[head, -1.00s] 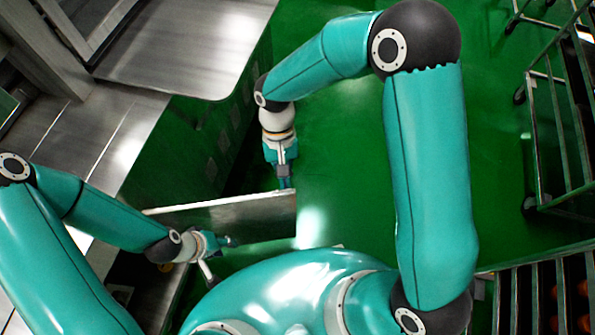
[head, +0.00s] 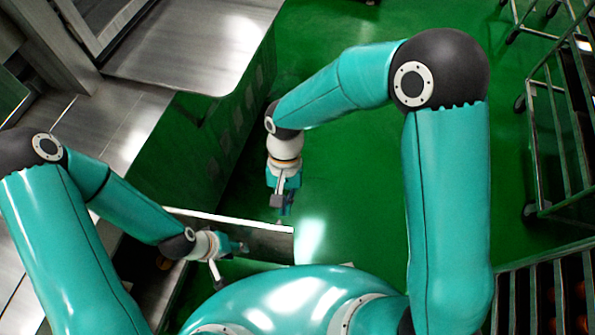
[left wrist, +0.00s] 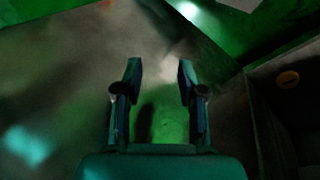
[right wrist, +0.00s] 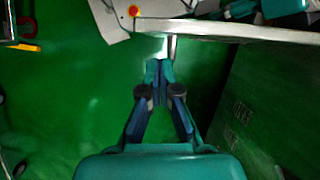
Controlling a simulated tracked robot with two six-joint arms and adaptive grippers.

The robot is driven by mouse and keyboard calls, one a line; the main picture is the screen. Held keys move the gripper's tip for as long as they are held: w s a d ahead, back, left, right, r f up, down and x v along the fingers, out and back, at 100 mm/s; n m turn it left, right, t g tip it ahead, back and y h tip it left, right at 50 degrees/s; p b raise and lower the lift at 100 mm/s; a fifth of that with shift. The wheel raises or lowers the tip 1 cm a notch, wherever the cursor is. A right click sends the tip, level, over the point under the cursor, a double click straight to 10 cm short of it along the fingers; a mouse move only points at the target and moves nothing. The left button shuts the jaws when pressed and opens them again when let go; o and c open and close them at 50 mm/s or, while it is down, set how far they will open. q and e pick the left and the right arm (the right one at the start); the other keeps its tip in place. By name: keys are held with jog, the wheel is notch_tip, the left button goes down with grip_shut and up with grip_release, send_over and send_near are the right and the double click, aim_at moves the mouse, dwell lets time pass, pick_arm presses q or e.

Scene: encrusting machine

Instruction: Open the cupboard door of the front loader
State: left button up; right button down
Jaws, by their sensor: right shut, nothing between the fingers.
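The cupboard door (head: 262,240) is a metal panel standing out from the front of the machine, swung well open, with part of it hidden behind my left arm. My left gripper (head: 230,262) is open and empty on the door's near side; its parted fingers (left wrist: 159,68) face a dull panel in the left wrist view. My right gripper (head: 282,207) is on the far side, close to the door's free end. In the right wrist view its fingers (right wrist: 160,72) are shut and empty beside a short metal handle (right wrist: 172,46) on the door (right wrist: 240,29); contact is unclear.
The dark cupboard interior (head: 150,290) is open at the lower left. A steel table (head: 190,45) juts from the machine above. Green floor (head: 340,180) is clear beyond my right gripper. Racks (head: 560,140) stand at the right.

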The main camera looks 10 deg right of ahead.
jog(key=shift+d+r, duration=0.1)
jog(key=shift+d, duration=0.05)
jog(key=v, duration=0.7)
jog(key=shift+r, duration=0.3)
jog(key=shift+w, duration=0.15)
